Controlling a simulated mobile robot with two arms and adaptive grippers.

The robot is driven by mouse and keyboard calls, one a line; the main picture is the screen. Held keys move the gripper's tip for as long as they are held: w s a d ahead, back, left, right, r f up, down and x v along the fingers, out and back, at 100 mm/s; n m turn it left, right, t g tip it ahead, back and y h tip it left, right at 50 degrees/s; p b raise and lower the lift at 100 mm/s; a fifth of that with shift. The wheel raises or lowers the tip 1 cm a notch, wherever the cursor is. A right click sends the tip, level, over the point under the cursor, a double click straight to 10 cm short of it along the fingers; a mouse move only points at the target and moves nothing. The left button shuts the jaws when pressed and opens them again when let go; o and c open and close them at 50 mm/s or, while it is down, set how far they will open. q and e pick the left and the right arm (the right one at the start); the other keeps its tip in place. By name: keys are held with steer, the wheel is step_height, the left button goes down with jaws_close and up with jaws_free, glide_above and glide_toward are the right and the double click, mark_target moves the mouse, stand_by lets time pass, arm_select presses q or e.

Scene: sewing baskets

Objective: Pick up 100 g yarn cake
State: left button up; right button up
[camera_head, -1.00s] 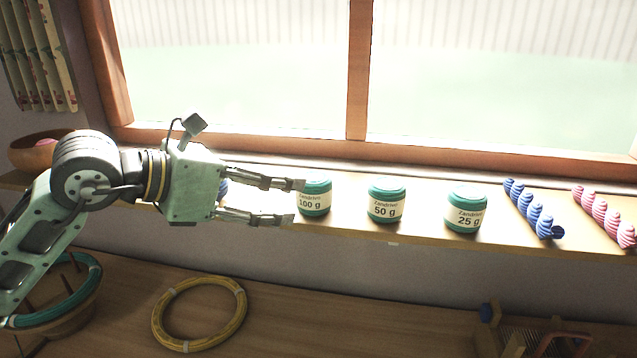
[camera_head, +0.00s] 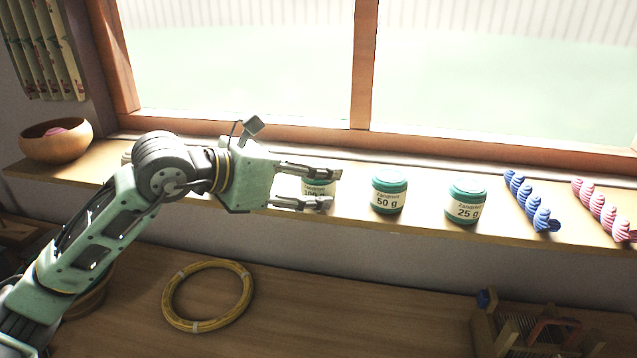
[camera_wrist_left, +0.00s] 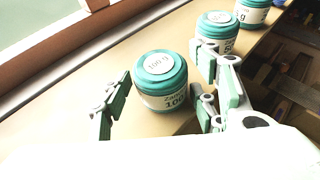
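The 100 g yarn cake (camera_head: 318,187) is a teal cylinder with a cream label, upright on the window sill. In the head view my left gripper (camera_head: 323,188) partly covers it. In the left wrist view the 100 g cake (camera_wrist_left: 160,80) sits between the two spread fingers of the left gripper (camera_wrist_left: 160,108), with a gap on the left side; contact on the right side cannot be told. The left gripper is open. My right gripper is not in view.
The 50 g cake (camera_head: 388,191) and the 25 g cake (camera_head: 466,200) stand to the right on the sill (camera_head: 425,222). Blue (camera_head: 531,202) and pink (camera_head: 603,209) twisted skeins lie farther right. A wooden bowl (camera_head: 57,143) is at the left. A yellow ring (camera_head: 208,296) lies on the lower table.

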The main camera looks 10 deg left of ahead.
arm_select(q)
steer(key=c, duration=0.7)
steer(key=shift+c, duration=0.2)
steer(key=shift+r, duration=0.15)
